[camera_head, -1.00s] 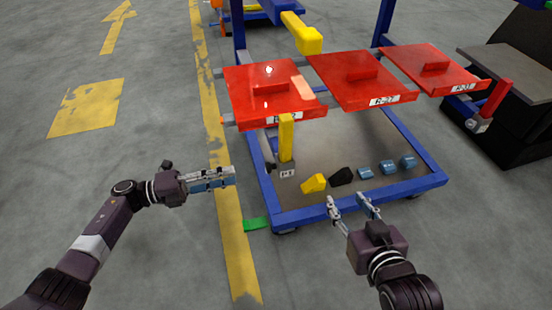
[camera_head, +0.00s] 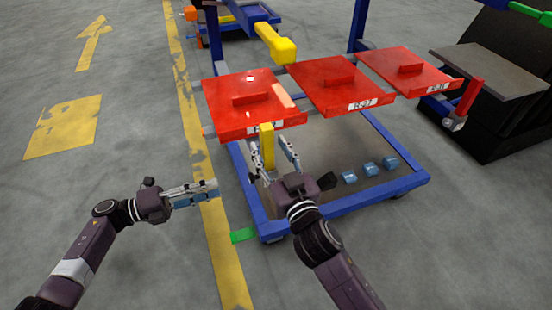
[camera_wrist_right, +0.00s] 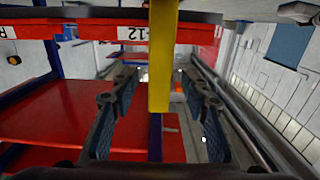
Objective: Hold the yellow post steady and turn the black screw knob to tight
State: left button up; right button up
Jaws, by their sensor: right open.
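The yellow post (camera_head: 267,146) hangs upright below the front edge of the left red panel. My right gripper (camera_head: 273,148) is open around it, one finger on each side. In the right wrist view the post (camera_wrist_right: 162,60) stands between the spread fingers (camera_wrist_right: 160,88), with a gap visible on both sides. My left gripper (camera_head: 216,187) is left of the cart, over the floor, with its fingers pointing right; its opening cannot be judged side-on. I cannot make out the black screw knob; the foot of the post is hidden behind my right gripper.
Red panels (camera_head: 340,88) lie on the blue cart frame (camera_head: 350,210). Blue blocks (camera_head: 369,169) and a partly hidden black block (camera_head: 327,181) sit on the lower tray. A dark bench (camera_head: 490,62) stands at right. The floor at left is free.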

aim_at(254, 178)
jog(key=shift+x, duration=1.45)
grip_shut()
pick_arm(q)
jog(key=shift+o, duration=1.7)
jog(key=n, duration=0.2)
jog(key=r+n+g+y, duration=0.1)
jog(key=n, duration=0.1)
jog(key=shift+r+n, duration=0.2)
jog(key=shift+n, duration=0.2)
notch_tip(254, 178, up, 4)
jog(key=n+y, duration=0.3)
jog(key=n, duration=1.1)
jog(key=x, duration=1.1)
jog(key=shift+d+f+n, duration=0.15)
jog(key=shift+f+n, duration=0.15)
jog(key=shift+f, duration=0.05)
